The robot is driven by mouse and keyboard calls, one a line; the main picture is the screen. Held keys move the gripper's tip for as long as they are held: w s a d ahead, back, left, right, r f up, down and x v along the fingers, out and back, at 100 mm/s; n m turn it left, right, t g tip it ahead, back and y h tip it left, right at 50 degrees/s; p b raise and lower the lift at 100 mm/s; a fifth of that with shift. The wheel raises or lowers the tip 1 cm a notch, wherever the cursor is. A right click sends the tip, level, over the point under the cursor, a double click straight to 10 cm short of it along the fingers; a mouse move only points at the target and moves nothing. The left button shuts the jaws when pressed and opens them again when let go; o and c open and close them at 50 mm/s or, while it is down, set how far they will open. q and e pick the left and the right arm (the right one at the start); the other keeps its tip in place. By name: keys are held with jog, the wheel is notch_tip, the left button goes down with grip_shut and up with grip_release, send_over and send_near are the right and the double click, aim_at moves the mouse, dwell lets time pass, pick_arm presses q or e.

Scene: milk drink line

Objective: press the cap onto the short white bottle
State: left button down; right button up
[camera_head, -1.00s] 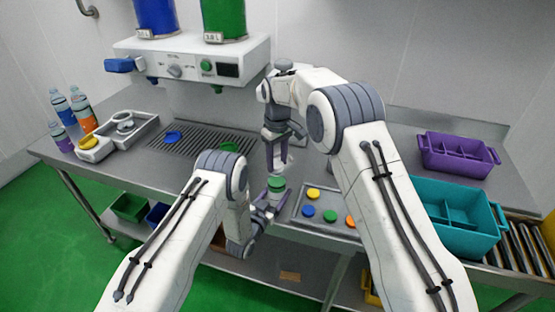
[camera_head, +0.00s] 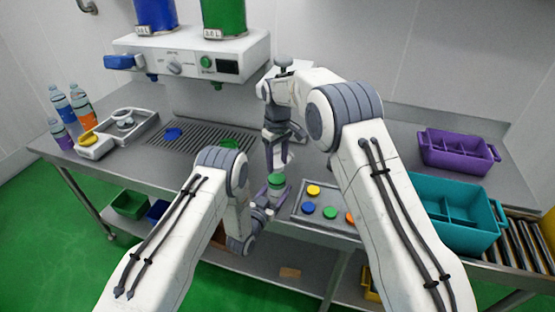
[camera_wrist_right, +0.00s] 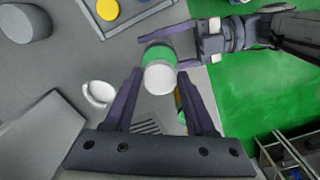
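The short white bottle (camera_wrist_right: 160,80) is held by my left gripper (camera_head: 268,195), which also shows in the right wrist view coming from the right, its fingers on either side. A green cap (camera_head: 277,180) shows at the bottle's upper end in the head view; in the wrist view the cap (camera_wrist_right: 158,54) meets the white part. How firmly it sits I cannot tell. Most of the bottle is hidden in the head view. My right gripper (camera_wrist_right: 163,75) is open just above, its fingers spread wider than the bottle and apart from it.
A cap tray (camera_head: 298,216) with yellow, blue, green and orange caps lies right of the bottle. Purple (camera_head: 458,153) and teal (camera_head: 452,215) crates stand at the right. The dispenser (camera_head: 190,57) and drain grate (camera_head: 195,140) are behind; several bottles (camera_head: 82,108) stand at the far left.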

jog(key=o, duration=0.3)
jog(key=shift+r, duration=0.1)
notch_tip(320, 180, up, 12)
jog(key=shift+f, duration=0.1)
dwell(0.3)
pick_arm(q)
grip_release()
jog(key=shift+s, duration=0.1)
pick_arm(e)
jog(key=shift+f, duration=0.1)
